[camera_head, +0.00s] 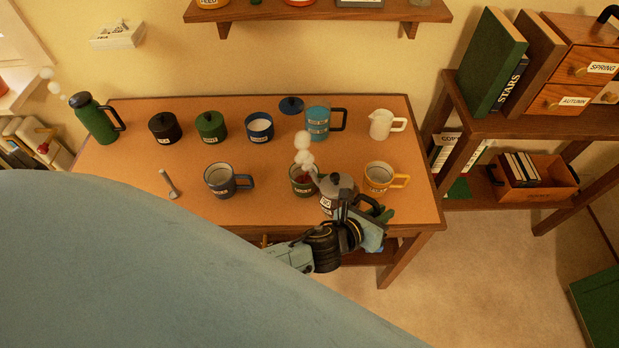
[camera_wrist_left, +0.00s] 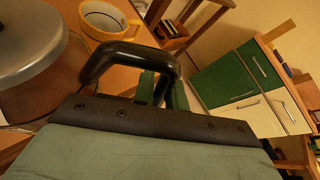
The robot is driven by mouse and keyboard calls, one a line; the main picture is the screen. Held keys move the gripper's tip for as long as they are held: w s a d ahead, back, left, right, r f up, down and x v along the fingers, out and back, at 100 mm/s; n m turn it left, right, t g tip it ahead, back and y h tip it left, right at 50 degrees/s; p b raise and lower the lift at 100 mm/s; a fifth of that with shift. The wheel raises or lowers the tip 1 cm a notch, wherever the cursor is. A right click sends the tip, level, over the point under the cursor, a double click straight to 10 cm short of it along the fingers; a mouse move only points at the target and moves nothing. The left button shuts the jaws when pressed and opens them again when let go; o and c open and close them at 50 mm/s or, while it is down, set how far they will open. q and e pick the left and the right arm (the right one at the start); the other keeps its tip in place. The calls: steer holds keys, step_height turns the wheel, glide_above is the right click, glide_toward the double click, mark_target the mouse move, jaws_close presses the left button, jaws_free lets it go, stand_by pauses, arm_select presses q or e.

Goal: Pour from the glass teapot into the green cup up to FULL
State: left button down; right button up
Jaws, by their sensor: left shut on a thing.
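The teapot (camera_head: 338,186) is grey with a black handle and a small label. It stands out over the front right of the desk, beside the green cup (camera_head: 301,187), with its spout side toward the cup. The cup shows something reddish-brown inside, and pale steam puffs rise above it; the exact level cannot be read. My left gripper (camera_head: 382,213) is shut on the teapot's handle. In the left wrist view the gripper (camera_wrist_left: 162,92) has its green fingers at the black handle, and the teapot body (camera_wrist_left: 35,60) fills the left side. My right gripper is not in view.
On the desk (camera_head: 135,180), a yellow-handled cup (camera_head: 378,176) stands right of the teapot and a dark blue mug (camera_head: 219,180) to the left. Behind are a large blue mug (camera_head: 317,122), a cream pitcher (camera_head: 381,124), canisters (camera_head: 210,126) and a green flask (camera_head: 94,120).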

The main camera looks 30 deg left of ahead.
arm_select(q)
steer(key=shift+w+r, duration=0.1)
steer(key=shift+r, duration=0.2)
steer(key=shift+r+p, duration=0.2)
steer(key=shift+p, duration=0.25)
steer(key=shift+a+r+p, duration=0.1)
steer(key=shift+r+p, duration=0.15)
steer(key=shift+p, duration=0.05)
steer(key=shift+r+n+p, duration=0.2)
steer(key=shift+n+p, duration=0.1)
stand_by(0.6)
steer(key=shift+a+r, duration=0.15)
steer(key=shift+r, duration=0.05)
stand_by(0.4)
